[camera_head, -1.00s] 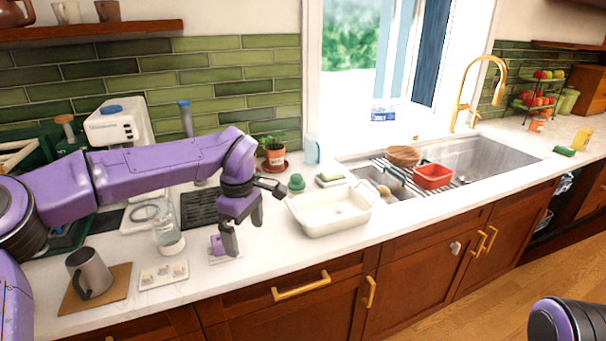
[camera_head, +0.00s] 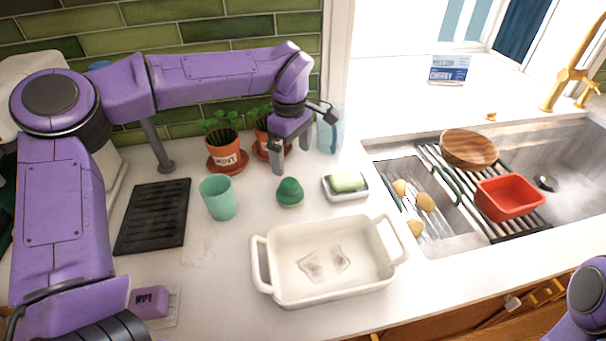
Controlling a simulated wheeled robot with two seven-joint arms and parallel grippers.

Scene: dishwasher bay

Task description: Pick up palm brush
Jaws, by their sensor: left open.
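The palm brush (camera_head: 290,192) looks like a small green dome with a knob on top. It stands on the white counter, between the mint-green cup and the soap dish. My left gripper (camera_head: 291,161) is open and empty, with its fingers pointing down. In the picture it is just above the brush, in front of the potted plants, and apart from the brush. Part of my right arm shows at the lower right edge, but its gripper is out of view.
A white baking dish (camera_head: 325,294) stands in front of the brush. A green cup (camera_head: 218,197) is to its left and a soap dish (camera_head: 345,190) to its right. Potted plants (camera_head: 224,151) stand behind. The sink (camera_head: 462,245) holds a rack, wooden bowl (camera_head: 468,149) and red tub (camera_head: 508,198).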

